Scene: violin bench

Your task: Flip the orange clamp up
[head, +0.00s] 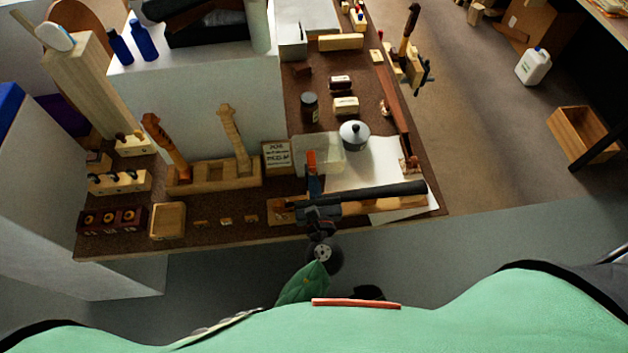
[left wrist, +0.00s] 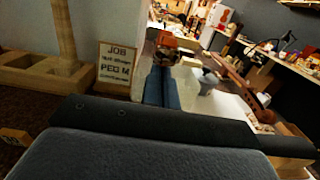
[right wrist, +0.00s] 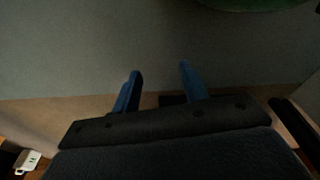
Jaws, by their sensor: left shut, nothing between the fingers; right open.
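The orange clamp (head: 311,158) shows as a small orange piece near the front of the bench, beside a translucent tray. In the left wrist view, its orange part (left wrist: 180,42) is just beyond the blue fingertips, with a brownish piece below it. My left gripper (head: 313,176) comes in from the front, its fingers shut with nothing between them. In the left wrist view, the fingers (left wrist: 163,72) point at the clamp; I cannot tell whether they touch it. They hide the clamp's lower part. My right gripper (right wrist: 160,80) is open and empty, away from the clamp.
A job sign (head: 277,156) stands left of the clamp, next to a wooden rack with violin necks (head: 215,178). A grey lidded pot (head: 354,134) and white paper (head: 385,160) lie to the right. Small blocks line the front edge.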

